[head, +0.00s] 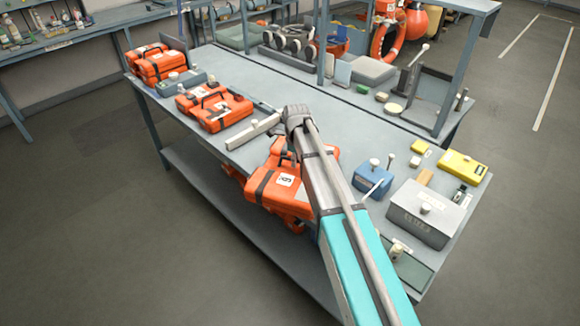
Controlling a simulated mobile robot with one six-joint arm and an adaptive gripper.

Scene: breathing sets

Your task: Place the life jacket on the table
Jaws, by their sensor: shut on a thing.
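An orange life jacket (272,188) with black straps and a white label is at the front edge of the grey table (225,155), partly behind my arm. My gripper (284,153) is at its upper side and shut on it; the fingertips are mostly hidden. The jacket overlaps the table's front edge in the picture, and orange parts show below the tabletop level. I cannot tell whether it touches the table.
Several orange packs (218,108) stand at the table's left end. A blue box (372,177), a yellow case (462,167) and a grey box (430,212) stand at the right. A grey bar (252,131) lies near my wrist. An orange ring (388,42) hangs behind.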

